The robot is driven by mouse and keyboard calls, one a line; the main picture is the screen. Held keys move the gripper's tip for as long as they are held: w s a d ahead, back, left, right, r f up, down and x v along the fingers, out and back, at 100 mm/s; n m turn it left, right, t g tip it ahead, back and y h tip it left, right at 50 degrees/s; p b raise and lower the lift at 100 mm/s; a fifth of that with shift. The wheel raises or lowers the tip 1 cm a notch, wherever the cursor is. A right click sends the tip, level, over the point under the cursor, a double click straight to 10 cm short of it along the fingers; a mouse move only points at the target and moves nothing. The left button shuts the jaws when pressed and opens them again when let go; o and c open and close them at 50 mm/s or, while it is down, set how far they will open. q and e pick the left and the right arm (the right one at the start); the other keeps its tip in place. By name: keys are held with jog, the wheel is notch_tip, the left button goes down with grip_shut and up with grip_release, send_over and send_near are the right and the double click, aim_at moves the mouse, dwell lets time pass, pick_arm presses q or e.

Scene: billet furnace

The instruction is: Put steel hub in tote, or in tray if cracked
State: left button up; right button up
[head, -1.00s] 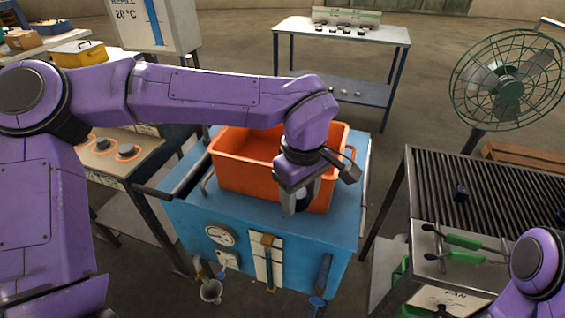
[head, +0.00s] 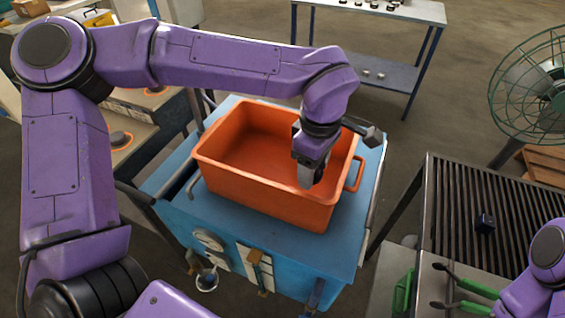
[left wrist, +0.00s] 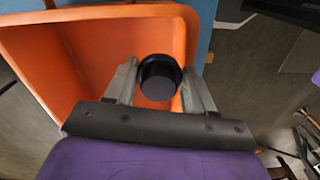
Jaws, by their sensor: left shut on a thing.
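The orange tote (head: 270,188) stands on a blue cabinet in the middle of the head view. My left gripper (head: 308,180) is over the tote's right part, pointing down. In the left wrist view it is shut on a dark round steel hub (left wrist: 159,78), which sits between the two fingers (left wrist: 160,85) with the tote (left wrist: 95,55) behind it. The hub is hardly visible in the head view, and I cannot tell whether it is cracked. Only part of my right arm shows at the lower right; its gripper is out of view.
A slatted grate table (head: 455,210) at the right carries a small dark block (head: 485,223) and green-handled tongs (head: 475,287). A fan (head: 540,90) stands behind it. A bench at the left holds dark round pieces (head: 120,139) on orange rings. A rear table (head: 410,10) holds several small parts.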

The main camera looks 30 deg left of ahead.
pick_arm(q)
jog(key=w+a+f+p, duration=0.2)
jog(key=w+a+f, duration=0.1)
jog(key=a, duration=0.4)
send_over(276, 179)
jog(key=f, duration=0.4)
jog(key=shift+s+d+f+p, duration=0.25)
jog(key=shift+d+f+p, duration=0.05)
jog(key=shift+d+f, duration=0.1)
jog(key=shift+a+f, duration=0.25)
jog(key=f, duration=0.3)
jog(key=shift+w+a+f, duration=0.2)
jog(key=shift+w+f, duration=0.05)
jog(key=shift+f, duration=0.15)
jog(key=shift+s+f, duration=0.1)
jog(key=o, duration=1.4)
notch_tip(276, 179, up, 12)
jog(key=shift+r, duration=0.2)
